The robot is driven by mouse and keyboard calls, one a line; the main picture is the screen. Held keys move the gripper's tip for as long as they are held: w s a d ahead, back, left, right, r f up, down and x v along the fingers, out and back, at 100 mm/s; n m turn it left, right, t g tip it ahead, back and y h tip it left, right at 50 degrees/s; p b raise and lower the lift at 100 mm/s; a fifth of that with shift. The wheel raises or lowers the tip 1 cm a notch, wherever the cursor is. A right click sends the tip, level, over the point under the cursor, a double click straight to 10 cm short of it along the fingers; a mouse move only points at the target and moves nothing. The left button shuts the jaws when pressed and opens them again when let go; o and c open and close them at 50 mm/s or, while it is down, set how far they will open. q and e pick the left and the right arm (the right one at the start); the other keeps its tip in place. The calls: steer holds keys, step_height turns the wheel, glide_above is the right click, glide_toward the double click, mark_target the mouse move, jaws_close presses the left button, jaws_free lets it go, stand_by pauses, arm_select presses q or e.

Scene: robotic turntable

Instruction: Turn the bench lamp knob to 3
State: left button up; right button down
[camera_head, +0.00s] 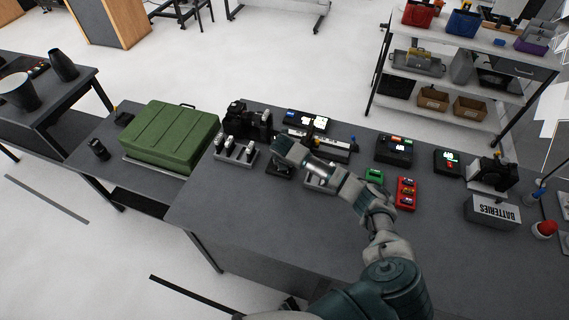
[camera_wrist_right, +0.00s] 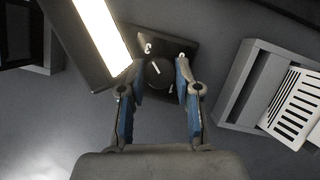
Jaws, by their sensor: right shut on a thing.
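The bench lamp's round black knob (camera_wrist_right: 158,74) sits on a dark square base (camera_wrist_right: 170,42) in the right wrist view. A white pointer line on the knob tips toward the upper left. The lit lamp bar (camera_wrist_right: 103,30) crosses the upper left, above the base. My right gripper (camera_wrist_right: 159,75) has its blue fingers on either side of the knob, shut on it. In the head view my right gripper (camera_head: 281,153) is over the lamp base (camera_head: 279,169) and hides the knob. My left gripper is not in view.
A slotted white-and-grey item (camera_wrist_right: 295,105) lies right of the knob. On the bench, a rack of several upright items (camera_head: 235,152) stands left, a green case (camera_head: 172,137) farther left, green (camera_head: 374,176) and red (camera_head: 406,194) items right. The bench front (camera_head: 300,230) is clear.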

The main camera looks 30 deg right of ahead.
steer(key=shift+w+d+r, duration=0.15)
steer(key=shift+w+r, duration=0.05)
steer(key=shift+r, duration=0.05)
steer(key=c, duration=0.8)
jaws_free()
steer(key=shift+s+f, duration=0.1)
steer(key=shift+f, duration=0.05)
steer(key=v, duration=1.1)
steer(key=shift+s+r, duration=0.15)
steer(key=shift+r, duration=0.2)
